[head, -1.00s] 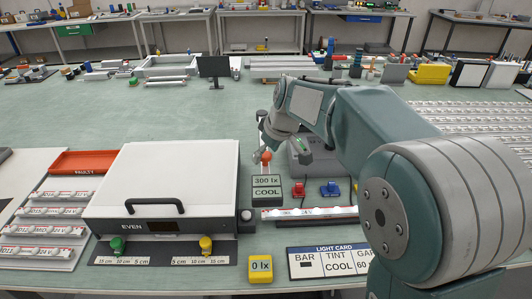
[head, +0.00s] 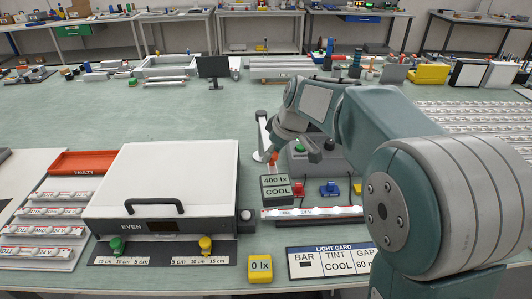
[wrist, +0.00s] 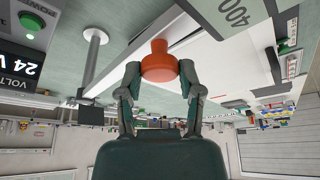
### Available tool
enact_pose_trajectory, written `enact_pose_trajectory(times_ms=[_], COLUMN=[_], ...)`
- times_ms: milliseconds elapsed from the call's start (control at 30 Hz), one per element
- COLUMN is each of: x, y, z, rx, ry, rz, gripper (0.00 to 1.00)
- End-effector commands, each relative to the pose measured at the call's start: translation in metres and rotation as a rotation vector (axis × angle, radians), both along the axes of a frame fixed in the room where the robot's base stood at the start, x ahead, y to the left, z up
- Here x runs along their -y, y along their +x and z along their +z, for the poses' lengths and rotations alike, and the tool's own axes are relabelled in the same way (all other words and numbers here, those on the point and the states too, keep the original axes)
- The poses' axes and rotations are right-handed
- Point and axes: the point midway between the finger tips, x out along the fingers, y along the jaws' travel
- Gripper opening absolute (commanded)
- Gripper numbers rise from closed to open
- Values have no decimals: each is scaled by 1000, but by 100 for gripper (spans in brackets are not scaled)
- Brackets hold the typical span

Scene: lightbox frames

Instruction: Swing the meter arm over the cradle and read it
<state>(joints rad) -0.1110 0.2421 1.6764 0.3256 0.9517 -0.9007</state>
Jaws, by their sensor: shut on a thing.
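The meter head (head: 275,190) is a grey box reading "400 lx COOL"; part of its face with "400" shows in the wrist view (wrist: 236,10). My gripper (wrist: 160,78) is shut on the meter arm's orange knob (wrist: 158,58), which also shows in the head view (head: 273,159). A pale post (head: 262,132) on a round base stands just behind. The cradle with a light bar (head: 312,213) marked "24 V" lies in front of the meter head; the head's lower edge is close to the bar's left part. I cannot tell the gap between them.
A grey supply box (head: 318,160) with a green button stands behind the cradle, near red (head: 298,188) and blue (head: 331,188) pieces. A white-lidded box (head: 165,180) marked "EVEN" is at left. A yellow "0 lx" block (head: 260,267) and the light card (head: 328,260) lie in front.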

Motion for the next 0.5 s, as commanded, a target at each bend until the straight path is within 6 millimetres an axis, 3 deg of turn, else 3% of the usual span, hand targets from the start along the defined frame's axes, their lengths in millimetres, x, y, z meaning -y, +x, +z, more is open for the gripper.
enact_pose_trajectory(times_ms=[500], x=[87], y=[22], z=[-4], rx=[-9], ry=[0], rz=[329], gripper=[0])
